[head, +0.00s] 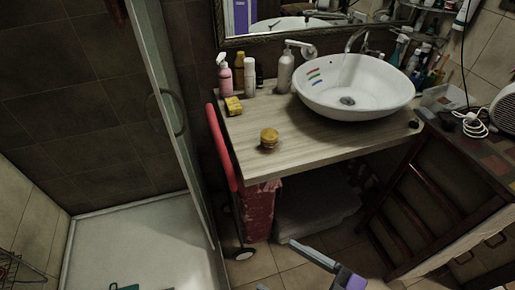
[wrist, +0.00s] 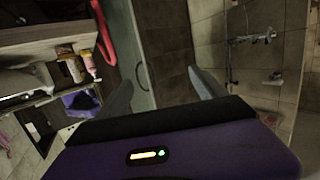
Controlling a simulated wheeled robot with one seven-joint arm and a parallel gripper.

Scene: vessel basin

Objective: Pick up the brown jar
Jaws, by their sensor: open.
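The brown jar (head: 269,138) is small and round with a yellowish-brown lid. It stands upright near the front edge of the wooden counter (head: 330,145), left of the basin, in the head view. My gripper (head: 277,264) is at the bottom of the head view, in front of the counter and well apart from the jar. In the wrist view my gripper (wrist: 160,78) has its two grey fingers spread wide with nothing between them. I cannot make out the jar for certain in the wrist view.
A white basin (head: 355,85) stands on the counter. A yellow block (head: 233,106), a pink bottle (head: 225,78) and a soap dispenser (head: 285,72) stand behind the jar. A red folded frame (head: 222,147) leans at the counter's left end, beside the glass shower door (head: 172,110).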

